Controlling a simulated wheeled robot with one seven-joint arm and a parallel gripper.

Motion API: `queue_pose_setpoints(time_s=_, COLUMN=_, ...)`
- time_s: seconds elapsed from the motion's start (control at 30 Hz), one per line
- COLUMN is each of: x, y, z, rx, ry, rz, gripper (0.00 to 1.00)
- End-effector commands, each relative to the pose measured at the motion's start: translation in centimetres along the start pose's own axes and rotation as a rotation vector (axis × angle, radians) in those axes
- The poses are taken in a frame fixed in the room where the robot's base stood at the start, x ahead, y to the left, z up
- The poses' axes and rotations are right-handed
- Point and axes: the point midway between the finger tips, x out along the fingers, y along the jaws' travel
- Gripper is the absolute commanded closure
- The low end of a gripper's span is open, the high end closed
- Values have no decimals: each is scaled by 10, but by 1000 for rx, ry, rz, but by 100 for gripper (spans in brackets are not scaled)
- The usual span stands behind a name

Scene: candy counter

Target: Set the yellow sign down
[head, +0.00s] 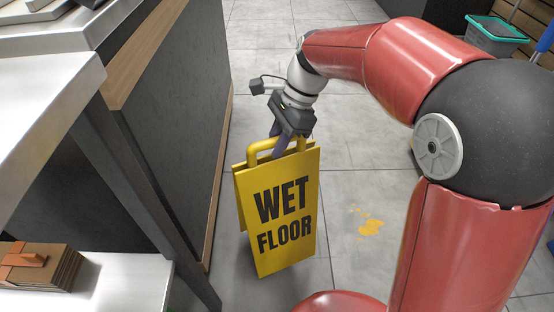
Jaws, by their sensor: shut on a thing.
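The yellow sign (279,222) is a folding board with "WET FLOOR" in black letters and a handle on top. It stands close to upright, slightly tilted in the picture, in the aisle. My gripper (283,146) is shut on the sign's handle from above. The fingers partly hide the handle. I cannot tell whether the sign's lower edge touches the floor or hangs just above it.
A yellow spill (370,222) lies on the grey tiled floor (345,160), right of the sign. A dark counter (180,120) with wood trim stands close on the left. A teal-rimmed bin (496,35) is at the far right. Brown packets (40,266) lie on a shelf at lower left.

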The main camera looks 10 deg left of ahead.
Motion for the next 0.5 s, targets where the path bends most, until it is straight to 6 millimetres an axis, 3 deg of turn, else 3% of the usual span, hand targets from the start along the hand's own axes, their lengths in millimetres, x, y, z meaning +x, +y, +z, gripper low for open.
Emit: queue_pose_setpoints(time_s=0.5, x=43, y=0, z=-18, rx=-1, ry=0, rz=-2, gripper=100)
